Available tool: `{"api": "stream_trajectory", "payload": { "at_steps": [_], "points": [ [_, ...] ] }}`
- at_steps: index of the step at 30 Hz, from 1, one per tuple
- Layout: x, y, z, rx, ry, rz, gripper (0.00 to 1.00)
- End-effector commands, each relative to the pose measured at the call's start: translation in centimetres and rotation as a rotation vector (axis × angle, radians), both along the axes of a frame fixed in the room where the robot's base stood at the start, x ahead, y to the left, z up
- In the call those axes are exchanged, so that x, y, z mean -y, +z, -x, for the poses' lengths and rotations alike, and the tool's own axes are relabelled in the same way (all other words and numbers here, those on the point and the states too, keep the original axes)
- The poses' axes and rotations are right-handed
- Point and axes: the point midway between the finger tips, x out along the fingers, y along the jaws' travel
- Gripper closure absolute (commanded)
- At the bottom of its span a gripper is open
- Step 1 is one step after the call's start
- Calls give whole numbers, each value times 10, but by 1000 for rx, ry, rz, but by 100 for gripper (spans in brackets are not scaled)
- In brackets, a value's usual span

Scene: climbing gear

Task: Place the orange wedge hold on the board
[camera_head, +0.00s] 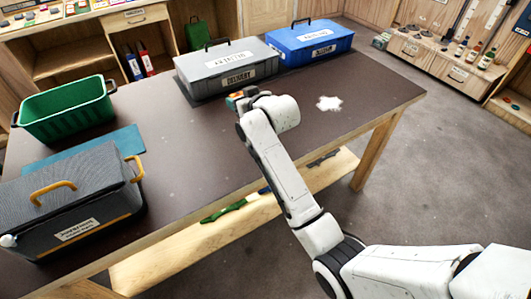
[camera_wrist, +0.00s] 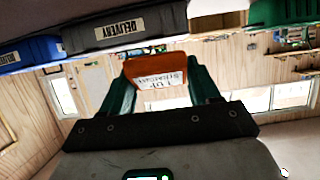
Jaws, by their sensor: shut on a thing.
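The orange wedge hold (camera_wrist: 157,70) is between the two green fingers of my gripper (camera_wrist: 160,64) in the wrist view. It has a white label, and my gripper is shut on it. In the head view only a small orange part of the hold (camera_head: 232,101) shows at the end of my arm, above the table in front of the grey delivery case. My wrist hides most of it there. A flat blue sheet (camera_head: 126,140) lies on the table at the left; I cannot tell whether it is the board.
On the dark table (camera_head: 200,150) stand a grey delivery case (camera_head: 226,70), a blue case (camera_head: 310,43), a green bin (camera_head: 66,112) and a dark toolbox with yellow handles (camera_head: 75,205). A white patch (camera_head: 329,103) lies at the right. The table's middle left is clear.

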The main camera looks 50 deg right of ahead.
Motion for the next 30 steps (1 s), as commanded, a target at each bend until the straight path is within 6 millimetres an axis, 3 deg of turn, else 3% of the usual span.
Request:
{"api": "stream_trajectory", "payload": {
  "at_steps": [5, 15, 24, 30],
  "points": [
    [-10, -12, 26, -4, 1, -3, 70],
    [-38, -32, 136, -4, -4, -1, 70],
    [-51, -15, 231, -1, -6, 1, 70],
    [-55, -2, 264, 1, -2, 0, 70]
  ]
}}
